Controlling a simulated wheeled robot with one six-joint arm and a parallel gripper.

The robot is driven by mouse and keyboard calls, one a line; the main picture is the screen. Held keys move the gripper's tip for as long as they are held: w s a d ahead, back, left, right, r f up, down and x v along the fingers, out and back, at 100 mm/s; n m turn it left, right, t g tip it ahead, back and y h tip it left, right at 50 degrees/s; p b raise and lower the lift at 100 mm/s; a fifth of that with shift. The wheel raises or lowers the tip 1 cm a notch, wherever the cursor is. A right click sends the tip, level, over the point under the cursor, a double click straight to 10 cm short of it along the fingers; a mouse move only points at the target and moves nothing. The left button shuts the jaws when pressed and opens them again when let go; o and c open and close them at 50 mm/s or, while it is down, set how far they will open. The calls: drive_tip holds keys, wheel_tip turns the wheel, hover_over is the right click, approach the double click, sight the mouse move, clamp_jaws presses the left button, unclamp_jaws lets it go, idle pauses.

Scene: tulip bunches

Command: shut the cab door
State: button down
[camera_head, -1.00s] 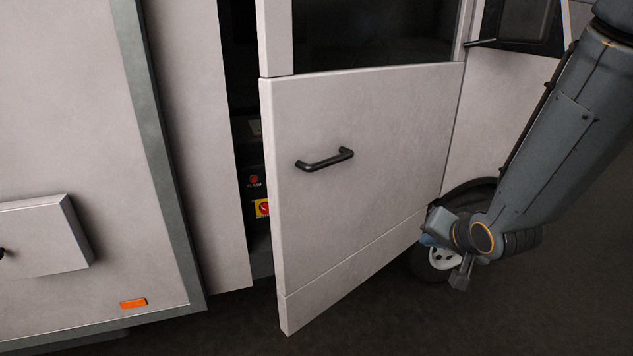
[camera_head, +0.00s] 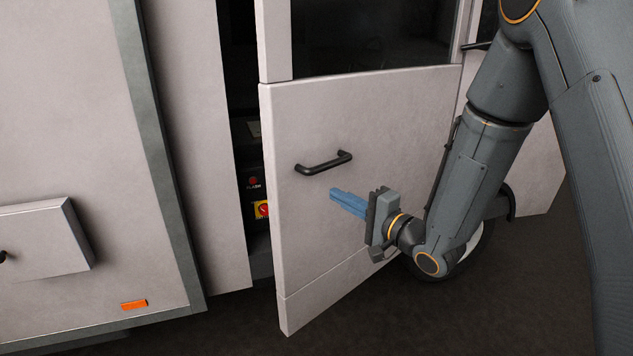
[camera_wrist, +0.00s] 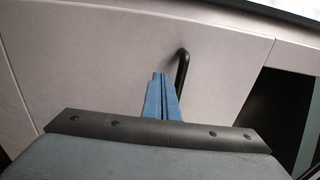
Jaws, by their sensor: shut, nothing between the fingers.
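The cab door (camera_head: 345,225) is a pale panel with a dark window above, and it stands ajar, with a dark gap along its left edge. A black bar handle (camera_head: 324,163) is fixed on its outer face. My gripper (camera_head: 334,194) has blue fingers, closed together and empty, just below and right of the handle, in front of the door. Whether the fingertips touch the door I cannot tell. In the wrist view, the fingers (camera_wrist: 162,98) point at the door face (camera_wrist: 90,65), with the handle (camera_wrist: 182,68) just right of their tips.
Inside the gap are a yellow and red switch (camera_head: 262,209) and dark panels. Left of it is a pale body wall with a box (camera_head: 40,238) and an orange marker (camera_head: 134,304). A wheel (camera_head: 465,255) is behind my arm. Dark floor is open in front.

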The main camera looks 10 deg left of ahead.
sight(308, 179)
drive_tip(key=p+x, duration=0.3)
drive_tip(key=x, duration=0.6)
drive_tip(key=shift+d, duration=0.1)
drive_tip(key=shift+w, duration=0.1)
